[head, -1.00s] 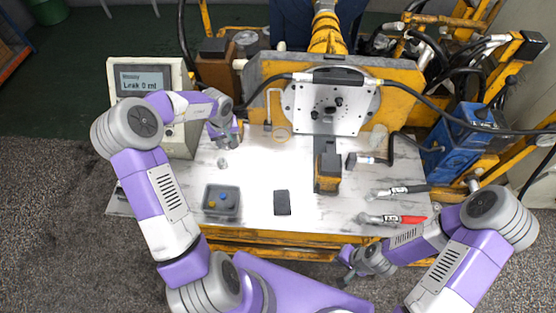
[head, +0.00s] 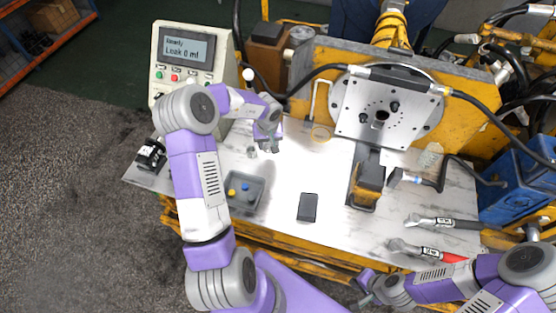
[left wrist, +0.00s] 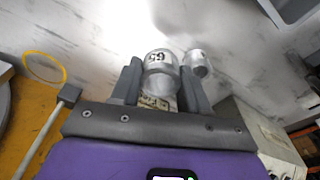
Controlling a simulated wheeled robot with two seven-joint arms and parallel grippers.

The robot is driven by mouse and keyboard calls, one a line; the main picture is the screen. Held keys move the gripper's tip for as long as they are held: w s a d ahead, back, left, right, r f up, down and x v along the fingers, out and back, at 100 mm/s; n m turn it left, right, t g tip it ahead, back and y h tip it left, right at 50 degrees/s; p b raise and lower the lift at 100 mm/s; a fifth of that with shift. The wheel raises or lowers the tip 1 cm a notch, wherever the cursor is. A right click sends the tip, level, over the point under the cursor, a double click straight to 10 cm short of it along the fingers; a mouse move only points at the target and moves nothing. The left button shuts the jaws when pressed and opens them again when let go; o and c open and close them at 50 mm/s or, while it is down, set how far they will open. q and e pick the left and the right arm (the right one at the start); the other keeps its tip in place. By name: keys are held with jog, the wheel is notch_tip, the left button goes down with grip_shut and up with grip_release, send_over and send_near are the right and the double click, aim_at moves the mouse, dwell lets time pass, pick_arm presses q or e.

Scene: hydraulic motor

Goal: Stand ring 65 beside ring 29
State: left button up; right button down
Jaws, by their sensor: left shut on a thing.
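My left gripper (left wrist: 160,88) is shut on ring 65 (left wrist: 158,78), a silver ring marked "65", in the left wrist view. A second small silver ring (left wrist: 197,62) stands just beside it to the right; its mark is too small to read. In the head view that second ring (head: 251,152) stands on the table left of my left gripper (head: 270,147); the held ring is hard to make out there. I cannot tell whether ring 65 touches the table. My right gripper (head: 366,290) is off the table's front edge, with its jaws unclear.
A grey tray (head: 262,192) with small coloured parts and a dark flat block (head: 307,208) lie nearer the front. A yellow loop (head: 320,133) lies right of my left gripper. The leak display (head: 187,52) stands behind left. Two torque wrenches (head: 440,221) (head: 425,250) lie right.

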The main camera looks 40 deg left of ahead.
aim_at(269, 158)
pick_arm(q)
notch_tip(269, 158, down, 6)
jog(key=b, duration=0.2)
jog(key=shift+f+b, duration=0.25)
jog(key=shift+b, duration=0.1)
jog(key=shift+r, duration=0.15)
jog(key=o, duration=1.2)
jog(key=r+p, duration=0.1)
jog(key=r, duration=0.3)
jog(key=r+p, duration=0.2)
jog(key=r, duration=0.2)
jog(key=s+d+r+p, duration=0.1)
jog(key=r+p, duration=0.1)
jog(key=r, duration=0.2)
